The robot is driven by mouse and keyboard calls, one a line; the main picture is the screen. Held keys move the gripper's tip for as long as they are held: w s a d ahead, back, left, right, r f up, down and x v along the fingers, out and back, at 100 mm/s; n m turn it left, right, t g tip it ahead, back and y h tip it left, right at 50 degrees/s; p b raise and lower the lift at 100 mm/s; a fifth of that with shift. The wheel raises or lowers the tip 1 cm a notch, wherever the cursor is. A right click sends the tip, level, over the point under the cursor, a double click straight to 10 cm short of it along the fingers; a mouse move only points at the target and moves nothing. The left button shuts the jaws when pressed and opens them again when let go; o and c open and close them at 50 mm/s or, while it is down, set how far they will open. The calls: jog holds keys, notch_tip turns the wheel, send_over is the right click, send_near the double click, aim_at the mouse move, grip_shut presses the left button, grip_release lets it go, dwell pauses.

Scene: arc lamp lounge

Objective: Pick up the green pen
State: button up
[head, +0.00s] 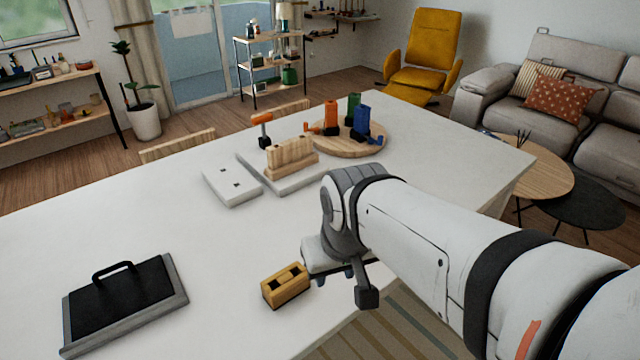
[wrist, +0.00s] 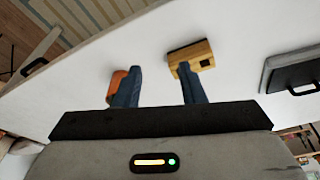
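I cannot make out a green pen in either view. My gripper (wrist: 158,70) is open, its two blue fingers apart with only bare white table seen between them. In the head view it is mostly hidden behind my wrist. A small wooden block (head: 286,288) with dark square holes stands on the table just left of my gripper. In the wrist view this block (wrist: 194,54) shows at the tip of the right finger; I cannot tell if they touch. An orange thing (wrist: 117,83) lies partly hidden behind the left finger.
A black case with a handle (head: 122,295) lies at the table's left. Farther back are a pale slotted block (head: 291,158), a white plate (head: 232,186) and a round board (head: 378,142) with orange, green (head: 353,106) and blue holders. The table's middle is clear.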

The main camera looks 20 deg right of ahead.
jog(key=shift+o, duration=0.5)
jog(key=w+d+f+m+h+b, duration=0.1)
jog(key=w+d+m+h+b, duration=0.1)
jog(key=w+d+m, duration=0.55)
jog(key=w+d+f+m+h+b, duration=0.1)
jog(key=w+d+m+h+b, duration=0.2)
jog(key=w, duration=0.7)
jog(key=w+d+f+y+p, duration=0.1)
jog(key=w+d+f+p, duration=0.1)
jog(key=f, duration=0.4)
jog(key=shift+d+f, duration=0.2)
jog(key=shift+d, duration=0.3)
jog(key=shift+w+m, duration=0.1)
jog(key=shift+m, duration=0.15)
jog(key=shift+c, duration=0.3)
grip_shut()
